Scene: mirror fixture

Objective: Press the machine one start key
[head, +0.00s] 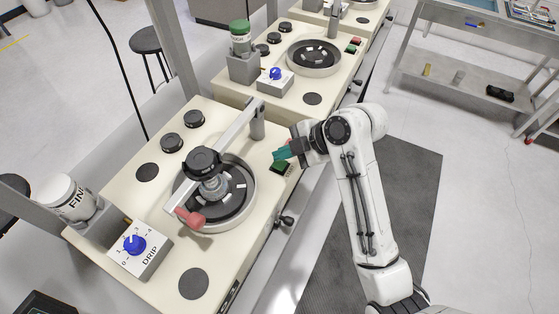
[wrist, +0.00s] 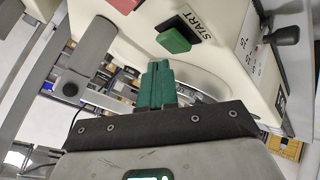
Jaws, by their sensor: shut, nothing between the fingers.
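The nearest cream machine (head: 130,200) has a green start key (head: 281,167) on its right side. In the wrist view the green start key (wrist: 173,40) has the word START beside it, and a red key (wrist: 123,4) is cut off at the top edge. My gripper (head: 281,154) is shut and empty, with its teal fingers beside and apparently just above the green key. In the wrist view the shut fingertips (wrist: 158,67) are just below the key in the picture. I cannot tell whether they touch it.
A dark round plate (head: 237,205) on this machine carries a weighted arm with a red handle (head: 188,217). A DRIP dial box (head: 139,248) and white bottle (head: 66,196) are on the left. A second similar machine (head: 235,88) stands behind.

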